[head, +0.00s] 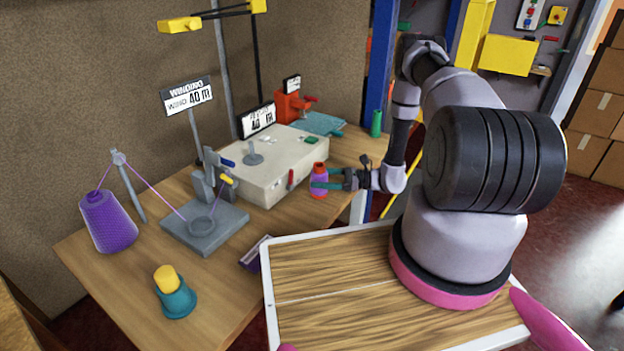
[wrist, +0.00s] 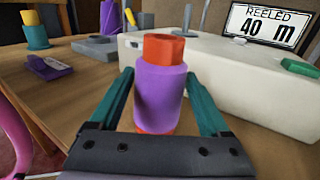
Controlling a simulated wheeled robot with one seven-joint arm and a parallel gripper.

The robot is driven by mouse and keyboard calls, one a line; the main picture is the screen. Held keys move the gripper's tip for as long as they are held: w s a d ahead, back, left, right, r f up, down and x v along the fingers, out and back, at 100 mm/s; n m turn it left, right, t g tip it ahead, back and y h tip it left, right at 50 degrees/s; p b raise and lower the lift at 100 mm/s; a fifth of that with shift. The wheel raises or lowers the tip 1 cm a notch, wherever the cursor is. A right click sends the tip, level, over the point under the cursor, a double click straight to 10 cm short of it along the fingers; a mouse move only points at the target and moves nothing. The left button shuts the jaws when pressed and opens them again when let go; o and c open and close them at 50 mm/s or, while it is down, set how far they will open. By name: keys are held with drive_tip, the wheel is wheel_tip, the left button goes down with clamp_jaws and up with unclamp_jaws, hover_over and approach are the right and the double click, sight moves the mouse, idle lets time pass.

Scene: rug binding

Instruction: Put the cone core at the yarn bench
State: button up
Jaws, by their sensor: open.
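An orange-red core wound with purple (head: 319,182) stands upright on the wooden yarn bench (head: 225,300), near its right edge. It also shows in the wrist view (wrist: 160,95), upright between the fingers. My gripper (head: 325,177) is open, with one teal finger on each side of this core. In the wrist view, a gap shows between the core and each finger of my gripper (wrist: 161,88). The core's lowest part is hidden behind the gripper body there. A teal cone with a yellow top (head: 175,292) stands at the bench's front.
A pale winding machine (head: 285,165) stands just left of the purple-wound core. A large purple yarn cone (head: 107,222) and a grey guide stand (head: 205,228) are farther left. A flat purple item (head: 254,253) lies at the front edge. A green cylinder (head: 376,123) stands behind.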

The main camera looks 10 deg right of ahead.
drive_tip(key=v, duration=0.9)
drive_tip(key=s+a+r+n+g+h, duration=0.1)
drive_tip(key=a+r+n+g+h, duration=0.2)
drive_tip(key=r, duration=0.7)
drive_tip(key=s+r+n+g+h, duration=0.15)
drive_tip(key=r+n, duration=0.25)
drive_tip(key=r, duration=0.6)
drive_tip(key=s+a+r+n+g+h, duration=0.1)
drive_tip(key=a+r+n+g+h, duration=0.2)
drive_tip(key=r, duration=0.7)
drive_tip(key=s+d+r+n+t+h, duration=0.1)
drive_tip(key=s+r+n+t+h, duration=0.5)
drive_tip(key=s+r, duration=1.3)
drive_tip(key=r+t+h, duration=0.1)
drive_tip(key=t+h, duration=0.1)
drive_tip(key=t, duration=0.2)
drive_tip(key=shift+d+n, duration=0.25)
drive_tip(key=shift+n, duration=0.15)
